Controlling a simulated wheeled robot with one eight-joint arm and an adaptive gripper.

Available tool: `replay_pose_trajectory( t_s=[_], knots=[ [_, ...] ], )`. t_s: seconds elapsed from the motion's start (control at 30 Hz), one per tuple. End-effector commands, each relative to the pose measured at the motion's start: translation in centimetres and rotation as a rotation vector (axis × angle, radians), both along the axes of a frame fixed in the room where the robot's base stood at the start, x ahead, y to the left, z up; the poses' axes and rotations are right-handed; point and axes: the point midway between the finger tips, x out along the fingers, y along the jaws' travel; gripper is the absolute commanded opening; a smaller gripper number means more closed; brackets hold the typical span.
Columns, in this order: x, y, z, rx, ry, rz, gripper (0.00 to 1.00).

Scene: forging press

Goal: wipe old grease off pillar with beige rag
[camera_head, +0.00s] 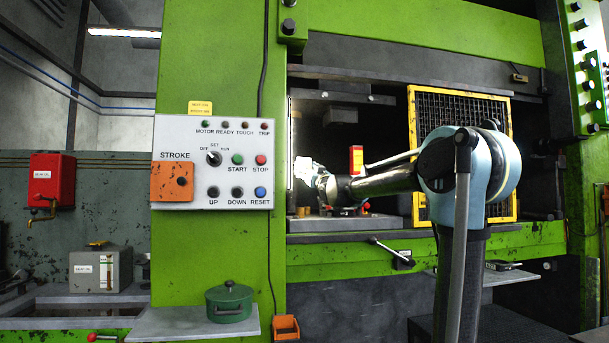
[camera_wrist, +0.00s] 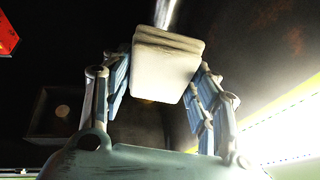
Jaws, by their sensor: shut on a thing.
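My gripper (camera_wrist: 160,85) is shut on the beige rag (camera_wrist: 165,66), a thick folded pad held between the two fingers in the wrist view. A shiny metal pillar (camera_wrist: 167,12) shows just beyond the rag's upper edge. The rag hides its lower part, and I cannot tell whether the two touch. No old grease can be made out on the short visible piece. In the head view my gripper (camera_head: 318,181) is inside the press opening, at its left side. There the rag and pillar are hard to separate from the bright glare.
A yellow-framed mesh guard (camera_head: 412,150) stands to the right in the opening. A green pot (camera_head: 229,302) sits on a shelf below.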

Motion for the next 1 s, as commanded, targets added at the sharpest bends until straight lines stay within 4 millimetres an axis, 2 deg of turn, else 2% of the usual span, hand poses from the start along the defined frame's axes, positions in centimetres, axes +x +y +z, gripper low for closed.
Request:
replay_pose_trajectory(
  t_s=[1.0],
  knots=[
    [-9.2,-3.7,0.0,-0.001,0.000,0.000,0.28]
  ],
)
